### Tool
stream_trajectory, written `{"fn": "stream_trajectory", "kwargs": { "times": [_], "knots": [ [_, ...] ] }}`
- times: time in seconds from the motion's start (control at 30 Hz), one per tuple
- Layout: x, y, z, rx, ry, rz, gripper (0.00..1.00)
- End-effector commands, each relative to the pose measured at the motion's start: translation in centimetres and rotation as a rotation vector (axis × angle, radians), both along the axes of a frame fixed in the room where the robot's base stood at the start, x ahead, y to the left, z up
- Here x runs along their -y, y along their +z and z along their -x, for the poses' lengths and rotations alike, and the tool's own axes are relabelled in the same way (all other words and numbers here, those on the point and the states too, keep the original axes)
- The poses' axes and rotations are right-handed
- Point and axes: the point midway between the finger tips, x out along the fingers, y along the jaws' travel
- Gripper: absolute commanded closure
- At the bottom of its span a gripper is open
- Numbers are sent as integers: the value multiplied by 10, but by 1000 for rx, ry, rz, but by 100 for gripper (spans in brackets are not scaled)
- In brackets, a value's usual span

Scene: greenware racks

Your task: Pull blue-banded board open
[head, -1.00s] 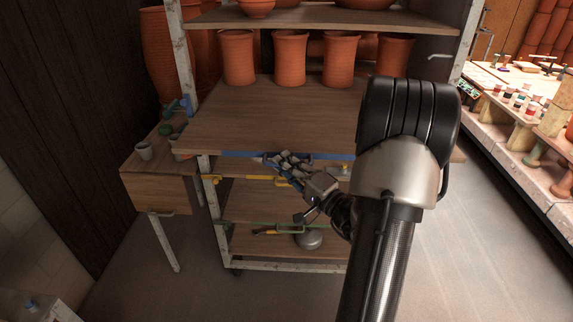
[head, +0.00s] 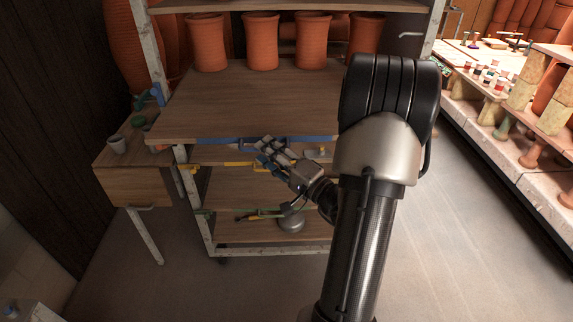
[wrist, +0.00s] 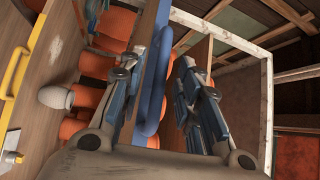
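The blue-banded board is a wide wooden shelf board (head: 250,100) in the rack, with a blue band (head: 218,142) along its front edge. In the head view my gripper (head: 268,150) is at the middle of this edge. In the wrist view a blue bar (wrist: 152,75) runs between the two fingers of my gripper (wrist: 155,62). The fingers are apart, one on each side of the bar, with a visible gap on the right. Contact on the left side cannot be told. My arm hides the board's right end.
Several orange clay pots (head: 262,42) stand at the board's rear. Below are a yellow-banded board (head: 215,163) and a lower board with a grey round object (head: 291,220). A small side table (head: 130,175) stands at left. Floor is clear at right (head: 460,230).

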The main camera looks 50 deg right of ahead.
Motion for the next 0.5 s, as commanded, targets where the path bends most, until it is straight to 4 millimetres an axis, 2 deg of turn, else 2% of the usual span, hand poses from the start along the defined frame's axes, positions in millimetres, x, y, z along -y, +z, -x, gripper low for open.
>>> {"fn": "stream_trajectory", "kwargs": {
  "times": [0.1, 0.3, 0.5],
  "knots": [
    [0, -4, 28, -1, -7, -3, 69],
    [-4, -9, 68, 1, -5, -3, 69],
    [-6, -12, 91, 0, -3, -1, 69]
  ]
}}
